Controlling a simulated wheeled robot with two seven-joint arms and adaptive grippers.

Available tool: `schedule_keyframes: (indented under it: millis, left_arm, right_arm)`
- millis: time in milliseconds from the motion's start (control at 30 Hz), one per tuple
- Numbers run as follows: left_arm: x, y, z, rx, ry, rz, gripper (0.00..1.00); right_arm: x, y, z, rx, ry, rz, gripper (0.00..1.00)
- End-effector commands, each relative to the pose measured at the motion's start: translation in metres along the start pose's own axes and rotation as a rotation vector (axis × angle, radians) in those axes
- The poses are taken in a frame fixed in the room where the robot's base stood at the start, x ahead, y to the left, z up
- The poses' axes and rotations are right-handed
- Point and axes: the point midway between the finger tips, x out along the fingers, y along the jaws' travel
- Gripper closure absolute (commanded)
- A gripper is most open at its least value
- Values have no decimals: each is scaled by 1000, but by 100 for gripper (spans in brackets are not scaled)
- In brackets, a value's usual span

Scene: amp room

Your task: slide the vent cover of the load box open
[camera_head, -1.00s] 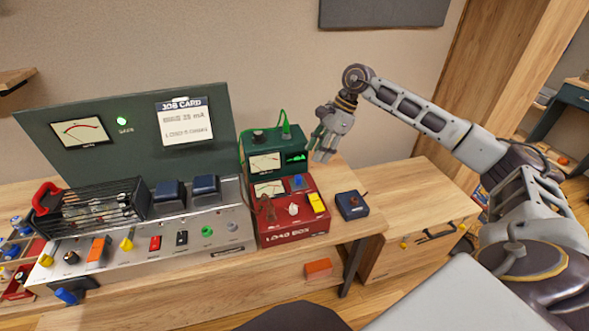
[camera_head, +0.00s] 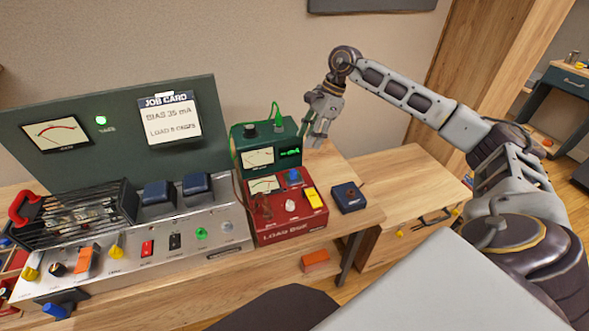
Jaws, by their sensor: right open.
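The red load box (camera_head: 286,238) sits at the right part of the bench, its name on the front edge. Its sloped top carries a meter (camera_head: 264,186), a blue knob (camera_head: 293,176), a white knob (camera_head: 290,205) and a yellow piece (camera_head: 313,197) at the right. I cannot tell which part is the vent cover. My right gripper (camera_head: 316,138) is open and empty, pointing down in the air near the right side of the green meter unit (camera_head: 262,149), above and behind the load box. My left gripper is not in view.
A small dark blue box (camera_head: 348,197) stands right of the load box. The amp chassis (camera_head: 150,246) with a black cage (camera_head: 75,214) and knobs fills the left. A job card (camera_head: 169,118) hangs on the green panel. Bare wood (camera_head: 335,167) lies behind the blue box.

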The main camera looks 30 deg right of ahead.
Motion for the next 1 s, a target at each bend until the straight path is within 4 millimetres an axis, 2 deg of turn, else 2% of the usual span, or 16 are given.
schedule_keyframes:
  millis: [167,567,1000]
  left_arm:
    - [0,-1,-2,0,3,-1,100]
    - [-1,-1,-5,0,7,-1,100]
    - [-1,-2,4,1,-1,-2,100]
  right_arm:
    - [14,0,0,0,1,2,59]
    - [64,1,0,0,-1,3,59]
    - [119,0,0,0,-1,2,59]
